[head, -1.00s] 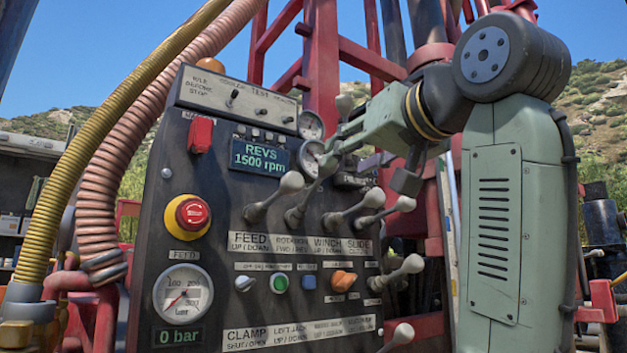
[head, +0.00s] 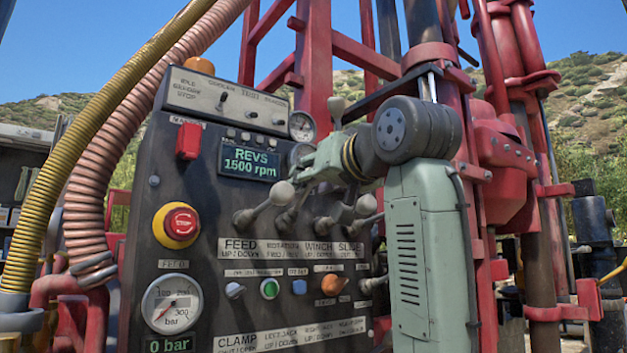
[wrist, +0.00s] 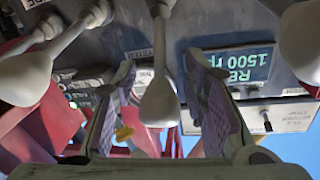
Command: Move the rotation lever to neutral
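The rotation lever (head: 287,217) is a metal rod with a pale grey knob, second from the left in the upper lever row. In the head view its upper end is largely hidden by my gripper (head: 304,183). In the wrist view, which is upside down to the panel, the rotation lever (wrist: 159,95) hangs between the two padded fingers of my gripper (wrist: 165,100). The fingers are open, with a visible gap on both sides of the knob. The ROTATION label sits below the lever in the head view.
The feed lever (head: 284,193) stands close on the left. The winch lever (head: 342,213) and slide lever (head: 366,205) stand close on the right. The red emergency stop (head: 181,222) and pressure gauge (head: 171,303) are further left. Red mast beams (head: 318,60) rise behind the panel.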

